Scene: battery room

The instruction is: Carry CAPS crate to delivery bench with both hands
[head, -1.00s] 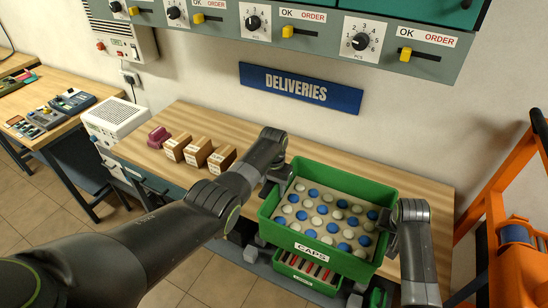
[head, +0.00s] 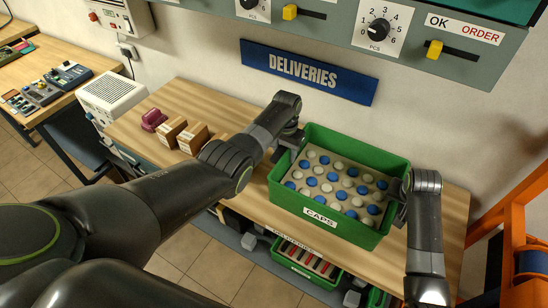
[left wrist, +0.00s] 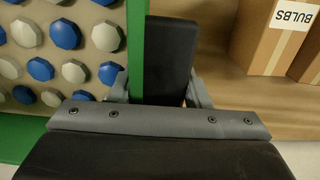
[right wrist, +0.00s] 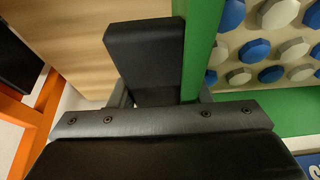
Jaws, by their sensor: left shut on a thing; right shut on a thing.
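The green CAPS crate (head: 330,222) holds several blue and white caps and is level in the head view, over the wooden delivery bench (head: 448,217) under the DELIVERIES sign. I cannot tell whether its base touches the bench top. My left gripper (head: 292,138) is shut on the crate's left wall; the green wall (left wrist: 137,50) shows beside its finger in the left wrist view. My right gripper (head: 398,190) is shut on the right wall; that wall (right wrist: 198,50) shows in the right wrist view. The far fingertips are hidden.
Small cardboard boxes (head: 192,139) and a purple object (head: 153,120) stand on the bench left of the crate. A lower green bin (head: 305,262) sits below the bench front. An orange frame (head: 515,235) stands at the right. Bare bench top shows right of the crate.

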